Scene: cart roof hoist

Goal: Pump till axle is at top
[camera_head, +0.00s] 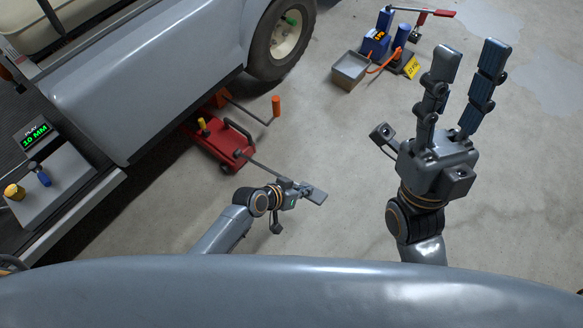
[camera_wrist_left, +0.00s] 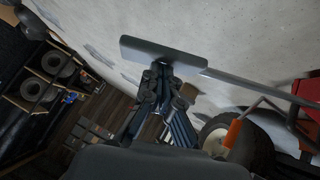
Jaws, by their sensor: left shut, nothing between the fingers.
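The red floor jack (camera_head: 211,141) sits on the floor, partly under the cart's grey body (camera_head: 160,75). A thin rod (camera_head: 262,168) runs from it to a flat grey pad (camera_head: 314,194). My left gripper (camera_head: 294,190) is shut and empty right at this pad; whether it touches is unclear. In the left wrist view the pad (camera_wrist_left: 165,50) and rod (camera_wrist_left: 245,82) show just beyond my fingers (camera_wrist_left: 160,80). An orange grip (camera_head: 276,106) stands on a bar from the jack. My right gripper (camera_head: 470,57) is open and empty, raised to the right. The axle is hidden under the body.
The cart's wheel (camera_head: 282,38) stands behind the jack. A display (camera_head: 36,137) at left reads 10 MM. A blue pump unit (camera_head: 376,42) and grey tray (camera_head: 350,69) stand at the back right. Floor between jack and right arm is clear.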

